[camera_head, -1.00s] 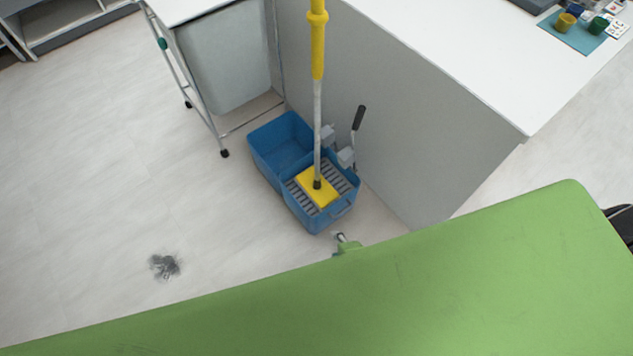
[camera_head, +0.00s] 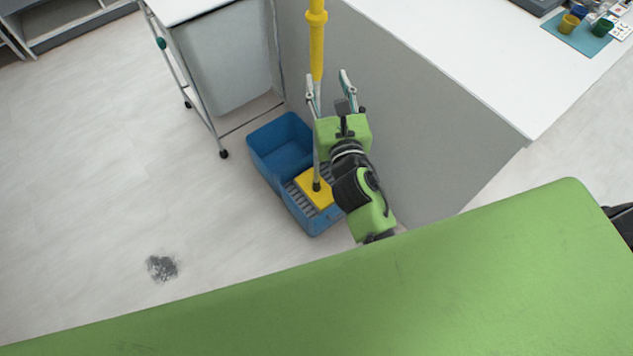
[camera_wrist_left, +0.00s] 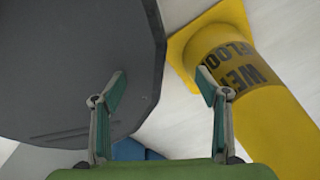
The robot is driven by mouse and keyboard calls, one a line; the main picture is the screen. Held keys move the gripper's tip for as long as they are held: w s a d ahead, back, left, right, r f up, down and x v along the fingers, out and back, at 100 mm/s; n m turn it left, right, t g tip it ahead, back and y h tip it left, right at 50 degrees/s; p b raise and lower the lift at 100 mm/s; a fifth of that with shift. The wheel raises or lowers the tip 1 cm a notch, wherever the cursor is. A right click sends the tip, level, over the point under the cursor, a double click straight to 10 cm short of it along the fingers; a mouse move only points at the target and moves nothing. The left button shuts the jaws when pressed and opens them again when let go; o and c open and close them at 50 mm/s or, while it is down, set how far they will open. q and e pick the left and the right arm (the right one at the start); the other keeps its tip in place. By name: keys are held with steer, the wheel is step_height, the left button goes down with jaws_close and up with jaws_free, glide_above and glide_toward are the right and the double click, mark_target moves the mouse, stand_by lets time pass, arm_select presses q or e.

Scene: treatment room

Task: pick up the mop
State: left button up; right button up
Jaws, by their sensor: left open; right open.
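The mop (camera_head: 317,48) stands upright in the head view, with a yellow upper handle, a grey shaft and a yellow head (camera_head: 313,187). The head rests on the grey wringer grid of a blue bucket (camera_head: 281,146). My right gripper (camera_head: 328,82) is open and empty. Its fingers point up the picture, and its left finger appears beside the mop shaft; I cannot tell whether they touch. My right arm hides part of the bucket and wringer. My left gripper (camera_wrist_left: 163,84) is open and empty in the left wrist view.
A green surface (camera_head: 400,290) fills the bottom of the head view. A white counter (camera_head: 450,60) and a wheeled cart (camera_head: 225,60) flank the bucket. A dark smudge (camera_head: 162,268) marks the open floor. A yellow wet-floor sign (camera_wrist_left: 250,75) and a dark round-edged panel (camera_wrist_left: 75,70) show in the left wrist view.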

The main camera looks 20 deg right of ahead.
mark_target(318, 50)
steer(key=w, duration=0.6)
steer(key=shift+w+d, duration=0.35)
steer(key=shift+d, duration=0.05)
steer(key=shift+w+r+p, duration=0.2)
steer(key=shift+w+p, duration=0.15)
steer(key=shift+w, duration=0.15)
steer(key=w, duration=0.4)
steer(key=shift+w+d+r, duration=0.2)
steer(key=shift+w, duration=0.05)
jaws_close()
steer(key=shift+r, duration=0.2)
